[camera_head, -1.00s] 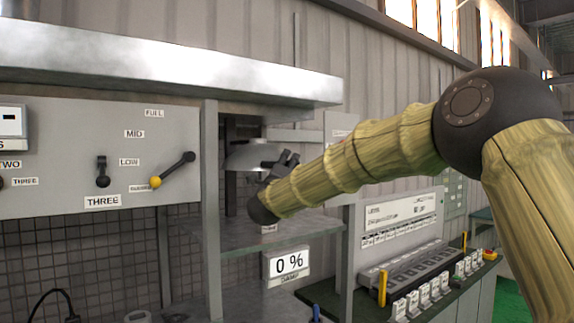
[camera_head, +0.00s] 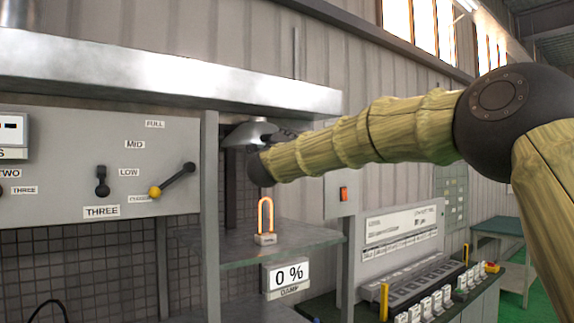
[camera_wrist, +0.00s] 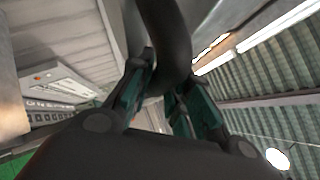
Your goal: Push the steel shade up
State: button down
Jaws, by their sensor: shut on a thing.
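The steel shade (camera_head: 248,134) is a grey metal dome high in the bay, close under the overhanging metal hood. My gripper (camera_head: 284,136) is at the shade's right side, partly hidden behind my arm. In the wrist view, my gripper's fingers (camera_wrist: 164,84) are on either side of a dark curved bar (camera_wrist: 166,40), which appears to be the shade's handle, and are shut on it. A glowing orange loop-shaped heating element (camera_head: 266,217) stands upright on the shelf below the shade, with clear space between them.
The overhanging metal hood (camera_head: 180,80) is just above the shade. A grey post (camera_head: 210,200) stands left of the bay. A lever panel (camera_head: 70,170) is at left. A bench with switches (camera_head: 430,290) is at right.

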jog(key=shift+s+r, duration=0.1)
jog(key=shift+r, duration=1.3)
jog(key=c, duration=1.4)
grip_release()
jog(key=shift+o, duration=0.4)
jog(key=shift+f, duration=0.1)
jog(key=shift+f, duration=0.1)
jog(key=shift+s+a+f, duration=0.15)
jog(key=shift+s+f, duration=0.15)
jog(key=shift+s, duration=0.05)
jog(key=v, duration=1.1)
jog(key=shift+r, duration=0.15)
jog(key=shift+s, duration=0.1)
